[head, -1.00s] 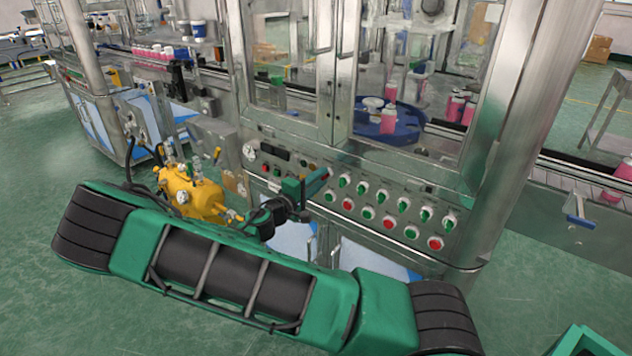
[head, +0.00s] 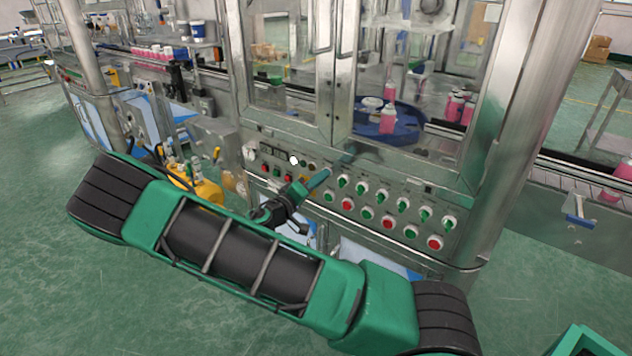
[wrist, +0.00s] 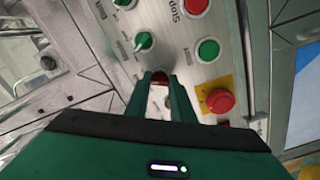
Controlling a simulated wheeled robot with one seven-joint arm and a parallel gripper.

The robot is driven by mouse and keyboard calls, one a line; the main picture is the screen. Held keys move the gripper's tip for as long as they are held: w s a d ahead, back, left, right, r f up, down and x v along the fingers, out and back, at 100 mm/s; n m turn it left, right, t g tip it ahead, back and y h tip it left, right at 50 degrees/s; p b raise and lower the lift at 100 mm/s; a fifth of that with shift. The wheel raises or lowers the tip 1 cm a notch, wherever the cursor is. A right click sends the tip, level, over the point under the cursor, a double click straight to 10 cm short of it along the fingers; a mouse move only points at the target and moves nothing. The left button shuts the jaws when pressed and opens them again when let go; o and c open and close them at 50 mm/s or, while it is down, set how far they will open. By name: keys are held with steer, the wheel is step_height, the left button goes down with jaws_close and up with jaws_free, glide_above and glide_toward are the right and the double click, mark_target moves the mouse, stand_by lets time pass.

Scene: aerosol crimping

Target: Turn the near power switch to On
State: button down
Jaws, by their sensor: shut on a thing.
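My gripper (head: 318,181) is at the lower front panel of the machine, left of the rows of green knobs and buttons. In the wrist view its two green fingers (wrist: 160,86) are shut on a dark red knob (wrist: 160,76), which I take to be the near power switch. The fingers hide most of it, so its pointer and marks cannot be read. In the head view the gripper covers the switch. A round white lamp (head: 293,160) glows on the panel, up and left of the gripper.
A red emergency button on a yellow plate (wrist: 220,100) sits close to the right finger. A green button (wrist: 208,50) and a green selector knob (wrist: 143,42) are just beyond the fingertips.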

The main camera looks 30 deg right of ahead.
steer(key=shift+s+f, duration=0.1)
steer(key=shift+f, duration=0.1)
steer(key=c, duration=1.6)
jaws_free()
steer(key=shift+o, duration=0.4)
steer(key=shift+r, duration=0.1)
steer(key=v, duration=1)
steer(key=shift+a, duration=0.35)
